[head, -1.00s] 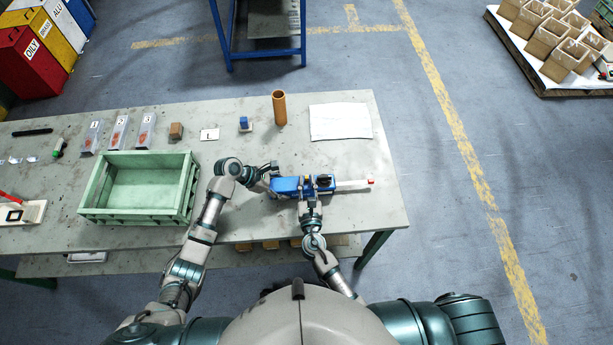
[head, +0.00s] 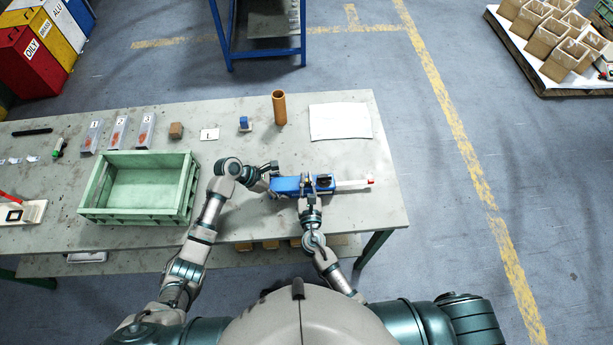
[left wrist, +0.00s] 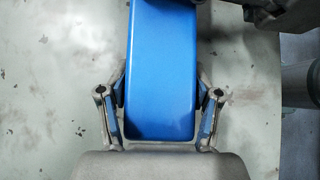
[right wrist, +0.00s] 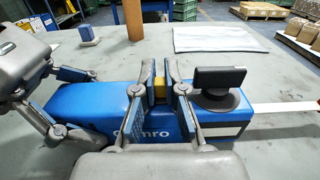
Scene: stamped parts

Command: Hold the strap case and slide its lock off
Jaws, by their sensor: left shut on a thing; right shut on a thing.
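The blue strap case (head: 288,184) lies along the table, with a pale strap (head: 350,185) running out of its right end to a red tip. My left gripper (left wrist: 158,95) is shut around the left end of the case, one finger on each side. My right gripper (right wrist: 160,75) is shut on a small yellow piece, seemingly the lock (right wrist: 159,88), on top of the case. A black knob with a flat plate (right wrist: 218,88) stands on the case just right of the right fingers. The fingers hide part of the lock and the lettering.
A green crate (head: 88,192) stands left of my left arm. Behind the case are a brown tube (head: 279,108), a small blue block (head: 244,123) and a white sheet (head: 340,121). The table's right edge is just beyond the strap tip.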

